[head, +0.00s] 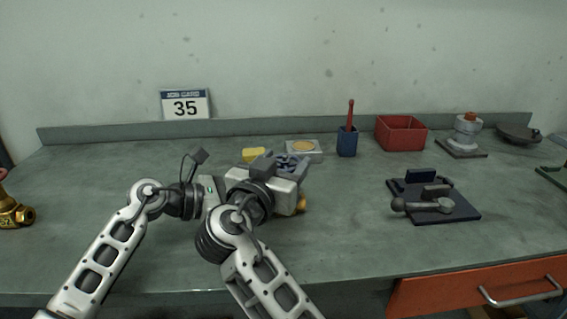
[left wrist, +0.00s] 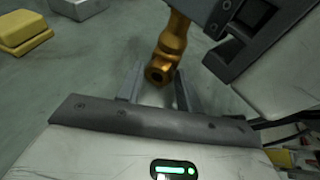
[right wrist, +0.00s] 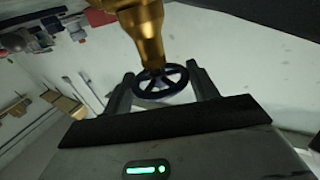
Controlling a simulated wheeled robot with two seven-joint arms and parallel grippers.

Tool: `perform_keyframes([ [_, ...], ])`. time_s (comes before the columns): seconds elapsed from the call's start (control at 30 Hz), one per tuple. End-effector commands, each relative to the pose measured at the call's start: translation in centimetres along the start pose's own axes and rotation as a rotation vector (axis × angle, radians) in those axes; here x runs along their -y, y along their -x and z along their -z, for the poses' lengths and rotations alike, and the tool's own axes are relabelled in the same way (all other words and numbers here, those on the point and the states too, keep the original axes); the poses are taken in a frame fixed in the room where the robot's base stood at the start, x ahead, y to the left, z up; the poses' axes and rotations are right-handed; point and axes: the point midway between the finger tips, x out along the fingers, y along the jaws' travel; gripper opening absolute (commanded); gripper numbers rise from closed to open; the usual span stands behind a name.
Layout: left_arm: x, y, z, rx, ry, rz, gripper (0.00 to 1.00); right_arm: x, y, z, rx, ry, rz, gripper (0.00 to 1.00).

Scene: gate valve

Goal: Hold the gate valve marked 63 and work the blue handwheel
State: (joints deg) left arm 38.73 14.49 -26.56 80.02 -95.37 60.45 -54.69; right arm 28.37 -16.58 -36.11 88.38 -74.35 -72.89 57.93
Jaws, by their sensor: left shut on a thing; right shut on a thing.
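A brass gate valve (left wrist: 172,40) shows in the left wrist view, with its round open end between the fingers of my left gripper (left wrist: 156,88). That gripper is shut on the valve body. In the right wrist view the brass body (right wrist: 143,28) leads down to a dark blue spoked handwheel (right wrist: 160,82). My right gripper (right wrist: 161,88) has a finger on each side of the rim and is shut on it. In the head view my arms and right gripper (head: 280,168) hide most of the valve; a bit of brass (head: 302,204) shows. No number on the valve is legible.
A job card (head: 186,104) on the wall reads 35. Another brass valve (head: 17,213) stands at the left edge. Behind my grippers are a yellow block (head: 254,155) and a blue cup (head: 347,142). A red bin (head: 401,133) and dark fixture (head: 450,212) are right.

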Motion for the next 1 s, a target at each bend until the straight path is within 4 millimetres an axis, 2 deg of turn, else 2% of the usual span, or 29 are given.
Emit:
perform_keyframes([
  [0.63,-0.11,0.04,-0.18,0.004,0.0,-0.004,0.23,0.08,0.13,-0.02,0.0,0.002,-0.054,0.36],
  [0.67,-0.11,0.04,-0.18,0.004,0.0,-0.004,0.23,0.08,0.13,-0.03,0.0,0.002,-0.054,0.61],
  [0.73,-0.11,0.04,-0.17,0.004,0.0,-0.004,0.23,0.08,0.13,-0.02,0.0,0.002,-0.054,0.8],
  [1.0,-0.07,0.05,-0.17,0.004,0.0,-0.002,0.23,0.04,0.08,0.0,0.0,0.001,-0.055,0.8],
])
